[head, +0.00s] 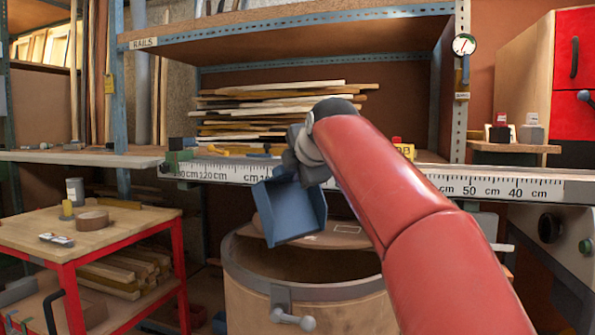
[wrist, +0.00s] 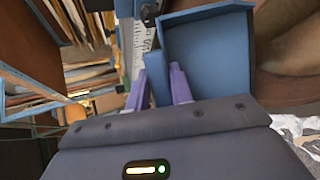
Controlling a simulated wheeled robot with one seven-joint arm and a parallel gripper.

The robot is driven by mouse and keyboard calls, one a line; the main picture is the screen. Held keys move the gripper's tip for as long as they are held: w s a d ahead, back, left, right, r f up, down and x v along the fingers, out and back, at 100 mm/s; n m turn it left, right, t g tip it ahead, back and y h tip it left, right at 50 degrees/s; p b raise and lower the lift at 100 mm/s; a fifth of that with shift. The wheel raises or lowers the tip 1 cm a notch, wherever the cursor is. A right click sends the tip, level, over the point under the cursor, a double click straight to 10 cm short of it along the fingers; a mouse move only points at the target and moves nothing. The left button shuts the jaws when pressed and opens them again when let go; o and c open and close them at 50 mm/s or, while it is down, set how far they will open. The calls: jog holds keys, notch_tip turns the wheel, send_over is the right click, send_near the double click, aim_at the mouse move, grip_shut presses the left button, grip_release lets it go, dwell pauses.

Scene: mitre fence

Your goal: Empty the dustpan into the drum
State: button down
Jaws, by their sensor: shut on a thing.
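A blue dustpan (head: 292,208) hangs tilted from my gripper (head: 306,158) in the head view, above the back left part of the drum's opening. The dustpan (wrist: 207,50) also shows in the wrist view, with its tray looking empty on the visible face. My gripper's purple fingers (wrist: 165,88) are shut on the dustpan's near end. The drum (head: 305,305) is a brown round container with a grey rim and a front clamp. Its open top faces up, and its inside is dark, so its contents cannot be told. Part of the drum is hidden behind my red arm.
A bench with a long ruler fence (head: 235,172) runs behind the dustpan. Stacked boards (head: 265,115) lie at the back. A machine with a green button (head: 585,247) stands at right.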

jog(key=shift+d+b, duration=0.1)
jog(key=shift+b, duration=0.2)
jog(key=shift+s+d+f, duration=0.1)
jog(key=shift+s, duration=0.05)
jog(key=s+d+t+b, duration=0.1)
jog(key=b, duration=0.1)
jog(key=shift+r+y+b, duration=0.3)
jog(key=shift+b, duration=0.05)
jog(key=shift+s+d+r+m+t+y+b, duration=0.1)
jog(key=shift+s+d+m+t+y+b, duration=0.2)
jog(key=shift+s+d+m+t+b, duration=0.25)
jog(key=shift+s, duration=0.1)
dwell(1.4)
